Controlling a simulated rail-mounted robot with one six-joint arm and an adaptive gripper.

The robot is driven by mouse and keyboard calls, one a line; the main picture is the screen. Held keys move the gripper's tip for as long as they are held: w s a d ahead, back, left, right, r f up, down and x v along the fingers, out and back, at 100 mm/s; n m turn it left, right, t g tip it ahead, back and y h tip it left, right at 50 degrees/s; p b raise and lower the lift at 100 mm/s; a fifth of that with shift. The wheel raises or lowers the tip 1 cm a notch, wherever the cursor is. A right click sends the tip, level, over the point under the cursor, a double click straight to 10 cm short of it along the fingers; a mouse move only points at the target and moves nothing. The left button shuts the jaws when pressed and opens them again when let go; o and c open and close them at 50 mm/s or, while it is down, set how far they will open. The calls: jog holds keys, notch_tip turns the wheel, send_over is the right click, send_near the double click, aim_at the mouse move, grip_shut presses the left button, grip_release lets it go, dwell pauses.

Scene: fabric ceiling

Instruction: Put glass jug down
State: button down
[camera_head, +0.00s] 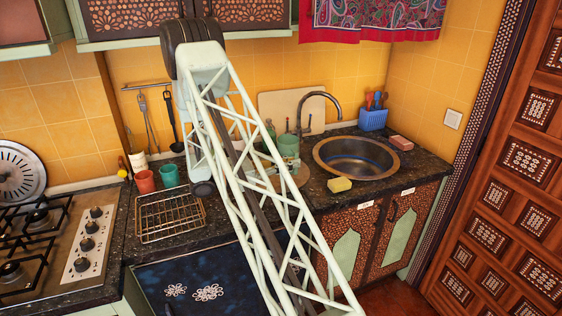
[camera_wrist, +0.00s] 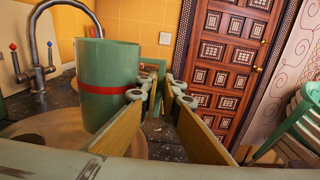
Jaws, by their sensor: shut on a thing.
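The jug (camera_wrist: 108,92) is a green cylinder with a red band, upright at the left of centre in the wrist view. Its green handle (camera_wrist: 154,66) lies between the fingertips of my gripper (camera_wrist: 162,88), which is shut on it. In the head view the jug (camera_head: 288,146) shows as a small green shape beside my arm, in front of the tap. A round pale board (camera_wrist: 45,133) lies below the jug. I cannot tell whether the jug's base touches it.
The sink (camera_head: 355,160) with its tap (camera_head: 318,96) is right of the jug, and a yellow sponge (camera_head: 339,185) lies at its near rim. A wire rack (camera_head: 170,218) and red and green cups (camera_head: 145,181) stand left on the dark counter. A stove (camera_head: 70,250) is farther left.

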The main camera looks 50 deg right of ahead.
jog(key=w+d+f+b, duration=0.1)
jog(key=w+d, duration=0.9)
jog(key=w, duration=0.1)
jog(key=shift+d+f+b, duration=0.2)
jog(key=shift+d+b, duration=0.2)
jog(key=shift+w+d+f+b, duration=0.15)
jog(key=shift+f+b, duration=0.1)
jog(key=shift+f, duration=0.65)
jog(key=shift+w+d+f+b, duration=0.1)
jog(key=shift+f+b, duration=0.1)
jog(key=shift+f, duration=0.65)
jog(key=shift+f, duration=0.1)
jog(key=c, duration=2.9)
grip_release()
jog(key=shift+o, duration=0.2)
jog(key=shift+a, duration=0.1)
jog(key=shift+p+v, duration=0.35)
jog(key=shift+v, duration=1.6)
